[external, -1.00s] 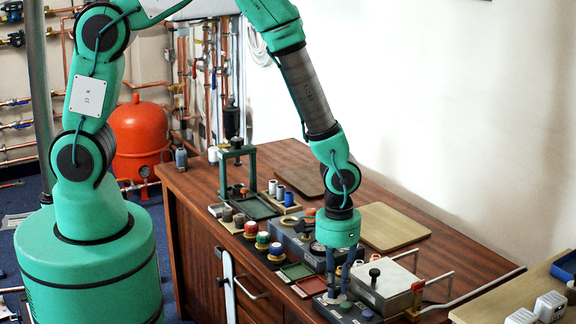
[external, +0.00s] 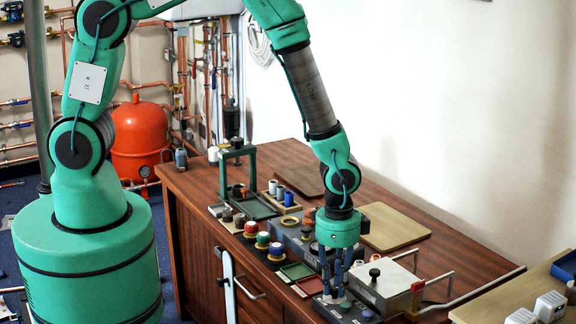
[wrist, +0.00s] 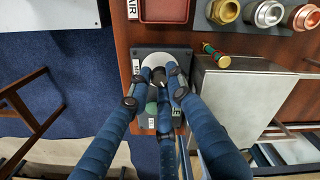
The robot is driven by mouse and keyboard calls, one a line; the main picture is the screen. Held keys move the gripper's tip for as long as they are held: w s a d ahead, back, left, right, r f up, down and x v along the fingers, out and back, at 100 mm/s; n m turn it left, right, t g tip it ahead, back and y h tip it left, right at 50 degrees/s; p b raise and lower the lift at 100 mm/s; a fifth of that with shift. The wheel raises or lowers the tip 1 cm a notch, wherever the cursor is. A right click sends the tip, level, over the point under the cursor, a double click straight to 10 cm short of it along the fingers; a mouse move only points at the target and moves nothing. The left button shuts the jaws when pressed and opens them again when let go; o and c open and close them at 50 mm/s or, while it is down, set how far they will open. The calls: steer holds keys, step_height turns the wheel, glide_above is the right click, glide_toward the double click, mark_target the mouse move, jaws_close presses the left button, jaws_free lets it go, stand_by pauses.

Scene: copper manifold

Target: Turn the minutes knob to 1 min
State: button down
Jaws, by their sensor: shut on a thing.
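The minutes knob (wrist: 158,74) is a small dark knob on a pale round dial (wrist: 150,59), on a dark grey panel with a white label at its left. Its pointer cannot be read clearly, as the fingers hide part of it. My gripper (wrist: 157,88) has blue fingers pointing down around the knob and is shut on it. In the external view my gripper (external: 335,293) stands upright over the dark control box (external: 330,311) at the counter's front edge, and its fingers hide the knob there.
A grey metal box (external: 385,287) with a black knob stands close at the right. A red tray (external: 309,286) and a green tray (external: 296,271) lie to the left. Red, green and blue capped knobs (external: 263,240) stand further left. A tan board (external: 393,228) lies behind.

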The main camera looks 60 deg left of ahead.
mark_target(335, 287)
steer(key=shift+s+m, duration=0.1)
steer(key=shift+m, duration=0.2)
steer(key=c, duration=1.6)
jaws_free()
steer(key=shift+r, duration=0.15)
step_height(335, 287, up, 12)
steer(key=shift+f, duration=0.15)
